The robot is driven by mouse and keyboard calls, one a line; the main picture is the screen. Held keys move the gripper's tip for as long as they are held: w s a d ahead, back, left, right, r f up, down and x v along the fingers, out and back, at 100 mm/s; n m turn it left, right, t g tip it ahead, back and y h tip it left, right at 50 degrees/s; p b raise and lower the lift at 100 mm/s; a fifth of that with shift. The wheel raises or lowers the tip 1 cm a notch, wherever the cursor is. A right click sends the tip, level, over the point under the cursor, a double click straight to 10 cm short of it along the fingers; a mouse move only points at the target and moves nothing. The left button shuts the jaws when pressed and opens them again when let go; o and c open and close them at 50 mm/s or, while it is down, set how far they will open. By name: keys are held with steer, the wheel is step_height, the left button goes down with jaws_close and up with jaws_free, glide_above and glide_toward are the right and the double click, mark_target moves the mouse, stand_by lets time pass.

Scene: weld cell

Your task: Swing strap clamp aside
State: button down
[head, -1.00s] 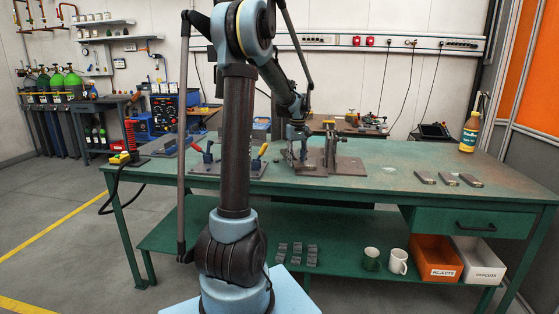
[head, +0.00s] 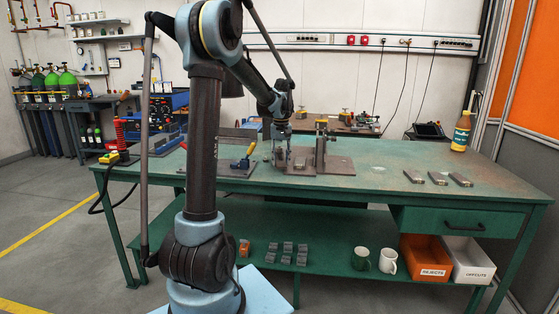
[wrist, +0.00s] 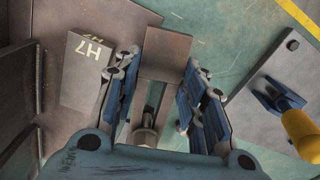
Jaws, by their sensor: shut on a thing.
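In the wrist view my gripper (wrist: 163,105) has its two blue-grey fingers on either side of the brown strap clamp (wrist: 166,52), and is shut on it. The strap is a flat bar with a long slot, and a bolt (wrist: 145,132) shows in the slot near my palm. In the head view my gripper (head: 282,155) is low over the left part of the fixture plate (head: 334,166). The strap is too small to make out there.
Several dark metal pieces (head: 437,178) lie right. The bench between is clear.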

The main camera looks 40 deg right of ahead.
steer(key=c, duration=1)
jaws_free()
step_height(320, 180, up, 12)
steer(key=shift+w, duration=0.15)
